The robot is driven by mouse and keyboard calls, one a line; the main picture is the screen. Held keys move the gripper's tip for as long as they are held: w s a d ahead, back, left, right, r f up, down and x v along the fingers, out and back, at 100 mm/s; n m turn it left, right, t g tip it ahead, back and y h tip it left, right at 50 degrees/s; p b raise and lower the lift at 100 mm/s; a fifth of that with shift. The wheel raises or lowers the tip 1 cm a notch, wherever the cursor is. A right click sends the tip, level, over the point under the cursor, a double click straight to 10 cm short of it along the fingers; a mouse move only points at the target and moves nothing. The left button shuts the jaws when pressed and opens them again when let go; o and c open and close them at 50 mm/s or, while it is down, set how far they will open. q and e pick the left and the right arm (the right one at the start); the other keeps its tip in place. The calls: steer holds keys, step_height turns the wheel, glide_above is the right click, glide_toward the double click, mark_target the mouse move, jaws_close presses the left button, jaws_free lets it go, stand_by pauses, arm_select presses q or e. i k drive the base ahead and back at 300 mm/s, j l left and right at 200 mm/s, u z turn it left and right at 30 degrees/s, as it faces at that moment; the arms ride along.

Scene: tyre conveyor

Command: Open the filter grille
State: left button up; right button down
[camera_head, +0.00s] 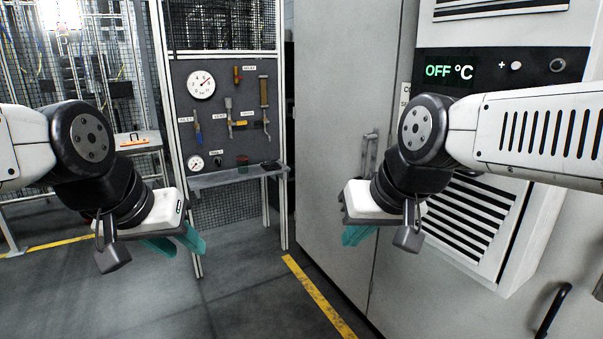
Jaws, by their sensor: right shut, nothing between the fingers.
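The filter grille (474,222) is a white slatted panel low on the white cooling unit at the right. It looks flush in its frame, and my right arm hides its upper left part. My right gripper (357,235), with teal fingers, is shut and empty. It hangs to the left of the grille in the picture, in front of the grey cabinet doors, and appears apart from the grille. My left gripper (173,243) is at the left, far from the grille. Its two teal fingers are spread and nothing shows between them.
A dark panel (477,71) on the unit reads "OFF °C" and has knobs. A door handle (369,155) is on the grey cabinet (333,80). A black handle (553,311) is at lower right. A gauge board (222,120) with a shelf stands behind. The floor between the grippers is clear.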

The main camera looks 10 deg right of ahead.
mark_target(473, 221)
steer(key=z, duration=1.35)
